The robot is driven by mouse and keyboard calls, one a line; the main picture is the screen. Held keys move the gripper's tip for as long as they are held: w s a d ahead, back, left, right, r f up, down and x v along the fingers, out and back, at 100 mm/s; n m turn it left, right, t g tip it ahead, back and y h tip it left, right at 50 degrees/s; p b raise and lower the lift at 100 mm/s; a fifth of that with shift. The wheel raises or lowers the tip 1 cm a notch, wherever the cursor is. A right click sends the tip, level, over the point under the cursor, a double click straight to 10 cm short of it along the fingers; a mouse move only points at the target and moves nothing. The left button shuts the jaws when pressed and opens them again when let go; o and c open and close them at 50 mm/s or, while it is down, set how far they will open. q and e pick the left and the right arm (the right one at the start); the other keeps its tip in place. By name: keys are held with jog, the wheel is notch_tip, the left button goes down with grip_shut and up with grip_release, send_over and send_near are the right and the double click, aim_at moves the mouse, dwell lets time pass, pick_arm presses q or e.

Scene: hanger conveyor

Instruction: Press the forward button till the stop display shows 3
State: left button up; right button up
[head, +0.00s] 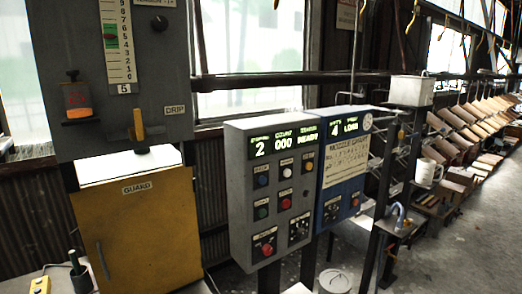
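A grey control box (257,145) stands in the middle of the head view. Its lit display (288,142) reads 2, 000 and what looks like READY; the small headings are hard to read. Below are a blue button (262,180), a white button (286,171), a green button (262,212) and a red button (285,203). A larger red knob (266,249) sits lower. A blue panel (344,190) adjoins on the right, its display (344,127) showing 4 and a word. I cannot tell which button is forward or which number is the stop. Neither gripper is in view.
On the left, a grey machine (60,120) with a scale and a yellow guard (147,225) stands close. A white bucket (334,281) is on the floor below the panels. Racks with boxes (465,125) line the right; the floor (470,250) there is clear.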

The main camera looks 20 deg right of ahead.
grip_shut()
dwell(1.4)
